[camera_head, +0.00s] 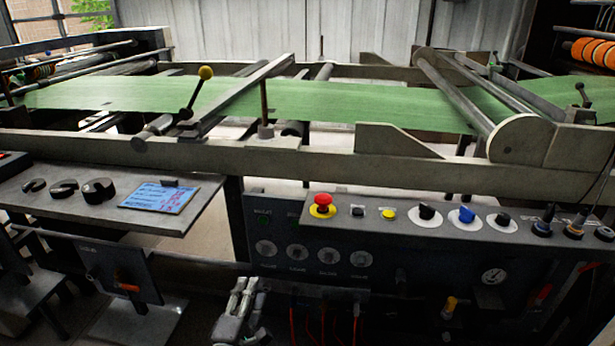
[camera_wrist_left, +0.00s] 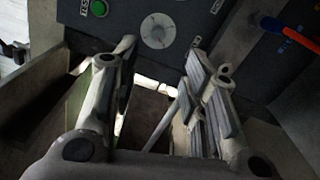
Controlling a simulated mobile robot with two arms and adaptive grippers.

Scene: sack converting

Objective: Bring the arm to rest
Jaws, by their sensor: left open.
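My left gripper (camera_head: 243,292) shows at the bottom of the head view, low in front of the control panel (camera_head: 415,235). In the left wrist view its fingers stand apart, and the gap of the left gripper (camera_wrist_left: 158,68) is empty. A round grey dial (camera_wrist_left: 158,31) and a green button (camera_wrist_left: 99,8) on a dark panel face show beyond the fingertips. The gripper holds nothing. I cannot tell how close the fingertips are to the panel. My right gripper is in neither view.
A red emergency button (camera_head: 322,201) and several knobs line the panel top. A shelf (camera_head: 60,205) at left carries black handles and a blue note card (camera_head: 160,197). Behind, a green web (camera_head: 330,103) runs across the machine frame (camera_head: 300,153).

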